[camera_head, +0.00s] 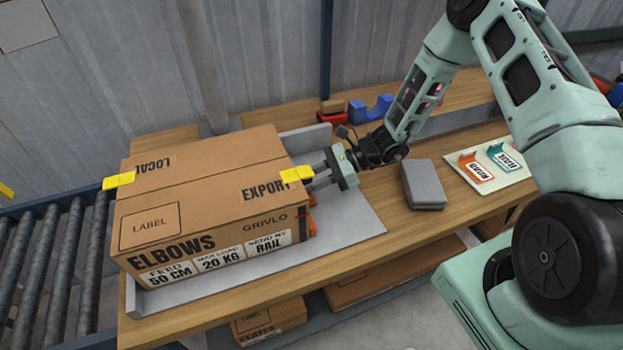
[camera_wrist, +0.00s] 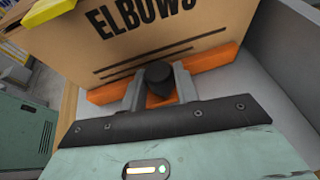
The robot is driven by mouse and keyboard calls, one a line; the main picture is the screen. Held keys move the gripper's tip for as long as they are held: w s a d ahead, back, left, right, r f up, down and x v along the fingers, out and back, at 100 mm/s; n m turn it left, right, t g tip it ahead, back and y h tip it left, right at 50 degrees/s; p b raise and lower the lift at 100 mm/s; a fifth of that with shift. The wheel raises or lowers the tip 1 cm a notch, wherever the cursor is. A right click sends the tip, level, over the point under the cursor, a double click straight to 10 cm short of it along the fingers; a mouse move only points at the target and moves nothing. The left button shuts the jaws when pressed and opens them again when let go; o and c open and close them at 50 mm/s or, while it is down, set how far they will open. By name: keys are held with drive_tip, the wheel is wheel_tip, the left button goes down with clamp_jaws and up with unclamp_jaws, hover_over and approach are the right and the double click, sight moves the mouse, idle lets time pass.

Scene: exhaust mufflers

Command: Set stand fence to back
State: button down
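The stand is a grey metal plate (camera_head: 350,228) with raised walls on the wooden bench, and a large cardboard box (camera_head: 195,200) marked ELBOWS sits on it. The fence is an orange bar along the box's right side, mostly hidden in the head view (camera_head: 312,226); the wrist view shows it as a long bar (camera_wrist: 215,58) with a black knob (camera_wrist: 159,76). My gripper (camera_head: 312,178) is at the box's right side. In the wrist view, its two grey fingers (camera_wrist: 160,88) stand either side of the knob and appear to touch it.
Yellow tabs (camera_head: 297,174) lie on the box's top edges. A roller conveyor (camera_head: 50,265) is at left. Right of the stand are a grey block (camera_head: 423,184) and a card with ROAD and another label (camera_head: 489,165). Blue and red parts (camera_head: 371,109) stand behind. More boxes lie below.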

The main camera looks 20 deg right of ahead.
drive_tip(key=d, duration=1.2)
drive_tip(key=shift+b, duration=0.35)
drive_tip(key=shift+d, duration=0.1)
drive_tip(key=c, duration=1.1)
unclamp_jaws()
drive_tip(key=shift+d, duration=0.1)
drive_tip(key=shift+o, duration=0.2)
drive_tip(key=b+v, duration=0.3)
drive_tip(key=v, duration=1.4)
drive_tip(key=shift+d+r, duration=0.1)
drive_tip(key=shift+r, duration=0.05)
